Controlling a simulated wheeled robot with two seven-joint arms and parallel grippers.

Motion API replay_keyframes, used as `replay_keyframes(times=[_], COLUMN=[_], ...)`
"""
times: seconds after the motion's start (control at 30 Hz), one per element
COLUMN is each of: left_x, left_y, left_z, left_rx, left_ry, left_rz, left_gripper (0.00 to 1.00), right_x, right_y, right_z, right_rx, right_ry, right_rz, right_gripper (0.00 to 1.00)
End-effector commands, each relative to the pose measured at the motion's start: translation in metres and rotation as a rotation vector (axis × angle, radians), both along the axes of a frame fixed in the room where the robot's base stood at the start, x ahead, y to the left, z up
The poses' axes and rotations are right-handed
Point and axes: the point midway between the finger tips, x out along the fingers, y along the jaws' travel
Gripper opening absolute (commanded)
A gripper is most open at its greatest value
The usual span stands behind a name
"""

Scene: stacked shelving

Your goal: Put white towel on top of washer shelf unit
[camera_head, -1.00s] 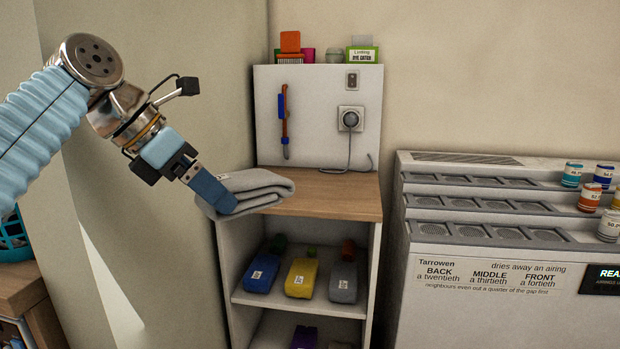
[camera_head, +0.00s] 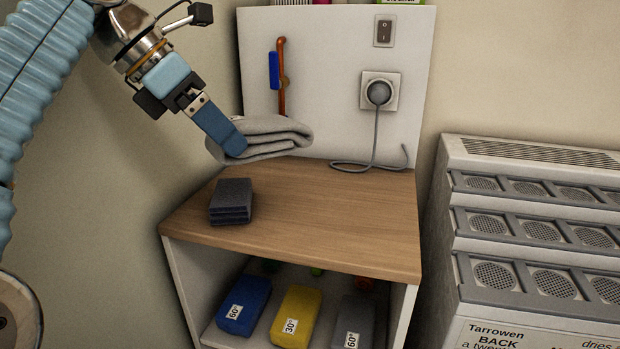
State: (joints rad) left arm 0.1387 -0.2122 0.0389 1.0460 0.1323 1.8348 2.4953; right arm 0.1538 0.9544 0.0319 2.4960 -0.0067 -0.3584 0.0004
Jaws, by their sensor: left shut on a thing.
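My left gripper (camera_head: 222,136) is shut on a folded light grey-white towel (camera_head: 270,133), gripping its left end. The towel hangs in front of the white back panel, above the rear left of the wooden top of the shelf unit (camera_head: 330,218), and looks clear of it. A dark grey folded stack (camera_head: 231,200) lies on the wooden top at the left. My right gripper is not in view.
The middle and right of the wooden top are bare. A socket with a plug (camera_head: 378,92) and its cord are at the back. A white vented unit (camera_head: 530,230) is at right.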

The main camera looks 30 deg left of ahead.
Motion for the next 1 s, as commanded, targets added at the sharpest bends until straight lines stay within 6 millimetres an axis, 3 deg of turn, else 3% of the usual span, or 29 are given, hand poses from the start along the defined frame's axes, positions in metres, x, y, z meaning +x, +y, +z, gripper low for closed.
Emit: replay_keyframes(times=[0.33, 0.5, 0.8, 1.0], left_x=[0.085, 0.11, 0.133, 0.131], left_y=[-0.023, -0.029, -0.035, -0.034], left_z=[-0.04, -0.073, -0.101, -0.127], left_rx=[0.0, 0.0, -0.001, 0.0], left_ry=[0.006, 0.005, 0.004, 0.001], left_rz=[-0.004, -0.002, -0.002, -0.002], left_gripper=[0.37, 0.37, 0.37, 0.37], right_x=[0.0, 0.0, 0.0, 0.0], right_y=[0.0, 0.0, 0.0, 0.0], right_z=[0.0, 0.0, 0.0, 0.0], right_rx=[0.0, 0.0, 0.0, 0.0], right_ry=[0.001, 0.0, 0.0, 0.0], right_rz=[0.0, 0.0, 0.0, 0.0], right_gripper=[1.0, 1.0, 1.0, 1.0])
